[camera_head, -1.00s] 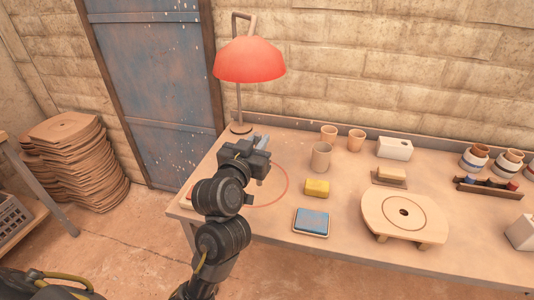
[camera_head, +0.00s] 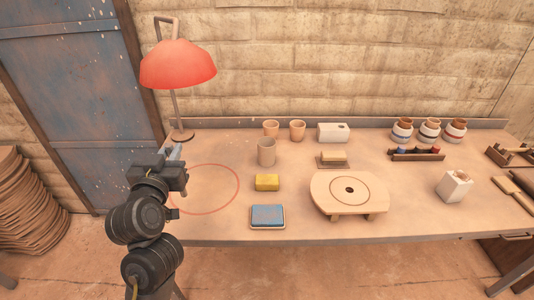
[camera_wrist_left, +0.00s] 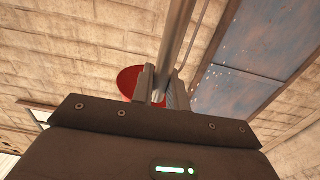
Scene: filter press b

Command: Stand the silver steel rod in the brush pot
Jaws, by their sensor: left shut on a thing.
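My left gripper (camera_head: 174,155) is above the left end of the table, below the red lamp. In the left wrist view its two fingers (camera_wrist_left: 160,88) are shut on the silver steel rod (camera_wrist_left: 178,38), which runs up and out of the picture. In the head view the rod is hardly distinguishable. A tall grey-beige cup (camera_head: 266,153), which looks like the brush pot, stands upright to the right of the gripper, apart from it. It seems empty, though its inside is barely visible. My right gripper is not in view.
A red lamp (camera_head: 178,66) stands at the back left. Two clay cups (camera_head: 271,128) (camera_head: 297,131) stand behind the pot. The red-ringed area (camera_head: 205,190) is clear.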

